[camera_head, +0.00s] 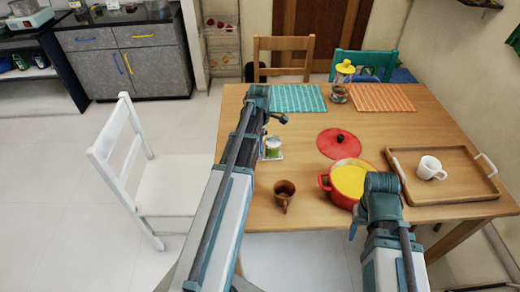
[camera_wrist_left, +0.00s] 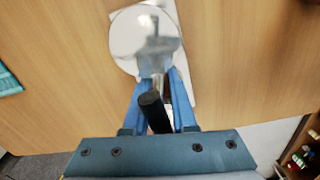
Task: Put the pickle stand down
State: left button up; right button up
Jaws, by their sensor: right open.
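The pickle stand (camera_head: 271,154) is at the left part of the wooden table, with a small green-and-white jar on its pale base. In the left wrist view a round shiny lid (camera_wrist_left: 135,35), a metal rod and a black knob (camera_wrist_left: 153,112) of the stand show. My left gripper (camera_wrist_left: 161,80) has its blue fingers closed in around the stand's upright. I cannot tell whether the base touches the table. My right gripper (camera_head: 356,223) is open beside the red pot, mostly hidden by its arm.
A brown mug (camera_head: 284,195) stands in front of the stand. A red pot of yellow food (camera_head: 348,179), a red lid (camera_head: 339,143) and a wooden tray (camera_head: 450,191) with a white cup (camera_head: 431,168) are to the right. Placemats (camera_head: 298,98) and a yellow-topped jar (camera_head: 341,80) are at the back.

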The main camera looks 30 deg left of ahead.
pick_arm(q)
grip_shut()
dwell(1.1)
